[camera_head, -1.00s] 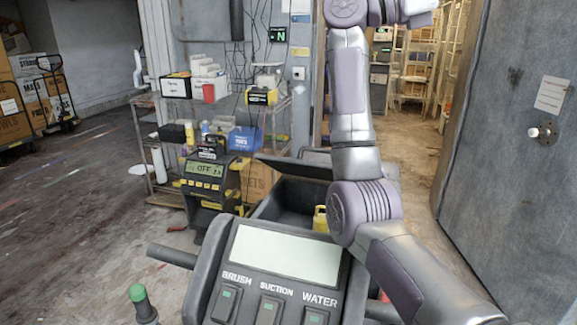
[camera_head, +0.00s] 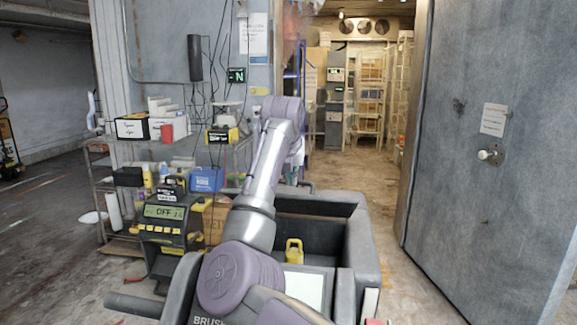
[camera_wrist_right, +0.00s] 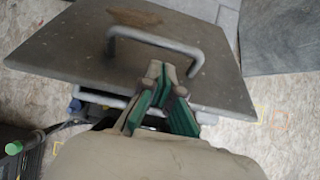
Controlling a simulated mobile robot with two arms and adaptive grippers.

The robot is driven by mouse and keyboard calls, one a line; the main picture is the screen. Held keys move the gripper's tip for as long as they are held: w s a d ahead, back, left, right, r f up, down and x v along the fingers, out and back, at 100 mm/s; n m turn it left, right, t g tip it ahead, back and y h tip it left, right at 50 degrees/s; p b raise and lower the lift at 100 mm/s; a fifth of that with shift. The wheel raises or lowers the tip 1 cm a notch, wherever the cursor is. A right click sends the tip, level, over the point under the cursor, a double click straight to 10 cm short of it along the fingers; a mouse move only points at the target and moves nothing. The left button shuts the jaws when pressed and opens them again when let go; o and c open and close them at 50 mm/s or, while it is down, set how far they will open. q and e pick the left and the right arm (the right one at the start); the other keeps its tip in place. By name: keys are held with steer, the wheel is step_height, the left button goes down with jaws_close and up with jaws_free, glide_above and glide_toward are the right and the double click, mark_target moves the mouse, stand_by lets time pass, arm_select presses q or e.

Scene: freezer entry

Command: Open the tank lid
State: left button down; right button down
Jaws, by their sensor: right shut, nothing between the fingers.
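The tank of the floor machine (camera_head: 362,250) stands below my right arm in the head view. A dark open bin in it holds a yellow jug (camera_head: 293,251). In the right wrist view, a flat dark grey lid (camera_wrist_right: 75,50) with a raised bar handle (camera_wrist_right: 155,38) lies ahead of the gripper. My right gripper (camera_wrist_right: 160,68) is shut and empty, with its fingertips over the lid just below the handle. I cannot tell whether they touch it. In the head view my right arm hides the gripper's fingers. My left gripper is not in view.
A cluttered shelf cart (camera_head: 100,160) and a yellow-black charger (camera_head: 165,225) stand to the left of the machine. A large grey door (camera_head: 490,200) stands at the right. The floor between door and machine is clear.

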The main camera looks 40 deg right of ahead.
steer(key=shift+x, duration=1.7)
